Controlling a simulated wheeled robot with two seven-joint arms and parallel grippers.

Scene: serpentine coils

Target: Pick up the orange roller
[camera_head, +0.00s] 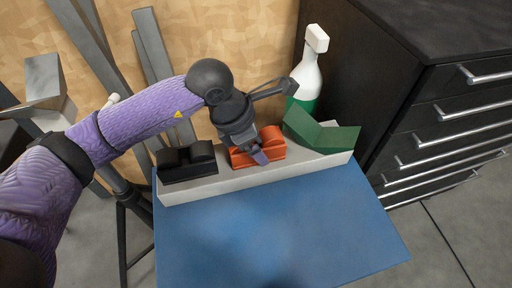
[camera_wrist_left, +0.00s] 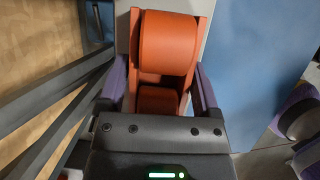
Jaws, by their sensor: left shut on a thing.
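The orange roller (camera_head: 271,146) sits on a pale ledge (camera_head: 190,190) along the back of the blue table, between a black roller block and a green block. In the left wrist view the orange roller (camera_wrist_left: 166,42) fills the space between the fingers. My left gripper (camera_head: 259,157) reaches down onto it from above, and its purple-tipped fingers are shut on it. The left wrist view shows one finger of the left gripper (camera_wrist_left: 160,88) on each side of it. Part of the roller is hidden behind the gripper. I cannot tell whether it is clear of the ledge.
A black roller block (camera_head: 187,162) stands left of the orange one, and a green angled block (camera_head: 325,135) stands right. A white and green spray bottle (camera_head: 308,72) stands behind. A dark drawer cabinet (camera_head: 420,100) is at the right. The blue tabletop (camera_head: 270,235) is clear.

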